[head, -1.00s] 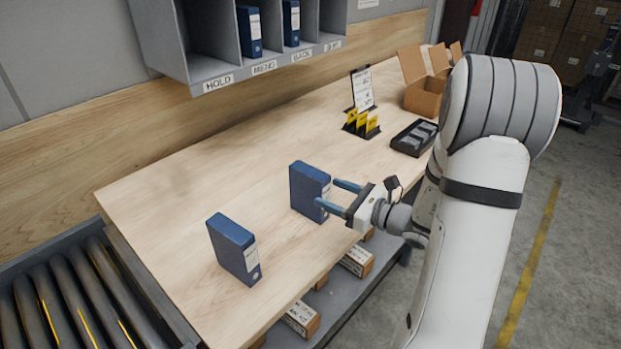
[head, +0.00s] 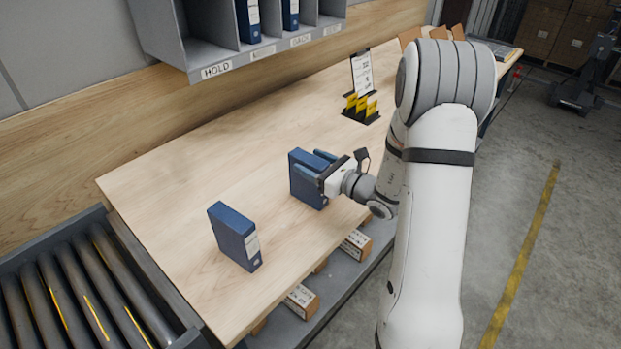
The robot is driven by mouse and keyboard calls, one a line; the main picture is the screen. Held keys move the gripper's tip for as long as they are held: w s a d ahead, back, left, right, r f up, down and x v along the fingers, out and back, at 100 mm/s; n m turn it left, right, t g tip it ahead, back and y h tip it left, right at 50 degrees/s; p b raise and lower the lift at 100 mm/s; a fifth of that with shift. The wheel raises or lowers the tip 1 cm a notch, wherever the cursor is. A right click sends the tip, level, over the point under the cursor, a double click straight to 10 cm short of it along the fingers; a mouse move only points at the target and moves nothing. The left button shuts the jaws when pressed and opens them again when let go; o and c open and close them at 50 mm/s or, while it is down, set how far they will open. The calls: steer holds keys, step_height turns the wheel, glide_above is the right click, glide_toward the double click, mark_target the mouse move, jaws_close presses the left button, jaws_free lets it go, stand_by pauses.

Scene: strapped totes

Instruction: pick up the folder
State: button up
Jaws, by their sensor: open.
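Two blue folders stand upright on the wooden table. The nearer folder (head: 236,238) is at the lower left, with its white label facing right. The farther folder (head: 303,183) is near the middle of the table. My gripper (head: 313,166) is open, its two blue fingers reaching left at this farther folder, one on each side as far as I can see. Part of the folder and its label are hidden behind the fingers. I cannot tell whether the fingers touch it.
A grey shelf unit (head: 203,77) with labelled bays and more blue folders hangs at the back. A stand with yellow cards (head: 362,107) is on the table behind my arm. A roller conveyor (head: 75,290) lies at the left. The table's left part is clear.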

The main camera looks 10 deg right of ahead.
steer(key=shift+c, duration=0.3)
jaws_close()
stand_by(0.5)
